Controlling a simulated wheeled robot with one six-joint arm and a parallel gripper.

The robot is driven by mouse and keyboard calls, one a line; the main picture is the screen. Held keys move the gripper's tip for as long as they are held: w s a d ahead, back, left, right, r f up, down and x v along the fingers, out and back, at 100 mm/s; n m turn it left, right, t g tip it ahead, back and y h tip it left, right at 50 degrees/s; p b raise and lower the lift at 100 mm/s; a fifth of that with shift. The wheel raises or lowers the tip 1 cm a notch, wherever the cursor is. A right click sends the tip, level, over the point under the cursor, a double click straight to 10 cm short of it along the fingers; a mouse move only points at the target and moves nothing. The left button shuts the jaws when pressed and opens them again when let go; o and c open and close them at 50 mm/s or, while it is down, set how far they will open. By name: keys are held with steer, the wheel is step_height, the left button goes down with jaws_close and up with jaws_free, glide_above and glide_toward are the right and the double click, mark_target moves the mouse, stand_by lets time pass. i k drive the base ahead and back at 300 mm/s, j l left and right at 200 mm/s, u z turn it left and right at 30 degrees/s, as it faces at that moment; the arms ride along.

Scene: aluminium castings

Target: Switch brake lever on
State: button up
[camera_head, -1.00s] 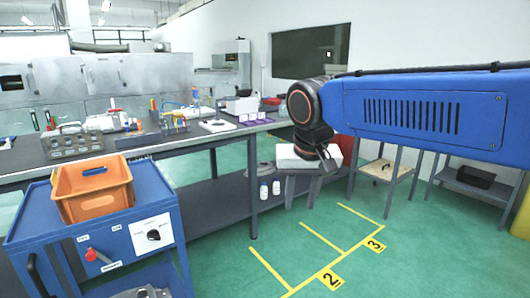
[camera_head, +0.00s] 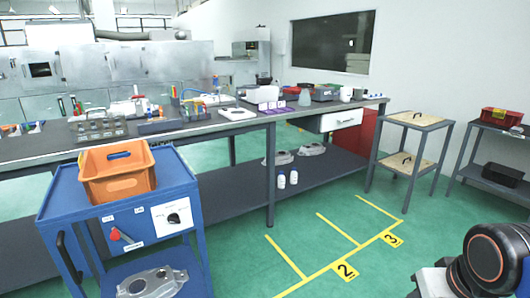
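The blue cart (camera_head: 60,200) stands at the left in the head view. A lever with a red knob (camera_head: 115,234) sits on its front panel, with the knob at the upper left and a short arm slanting down to the right. A small white label lies below it and two more lie above; their text is too small to read. A black rotary knob on a white plate (camera_head: 173,218) is to its right. My arm's black joint shows at the bottom right, far from the lever. My gripper's fingertips are not visible.
An orange crate (camera_head: 118,185) sits on the cart top, and a metal casting (camera_head: 152,284) lies on its lower shelf. A long dark workbench (camera_head: 220,128) runs behind. Green floor with yellow lines is clear between cart and arm.

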mark_target(117, 234)
steer(key=u, duration=1.4)
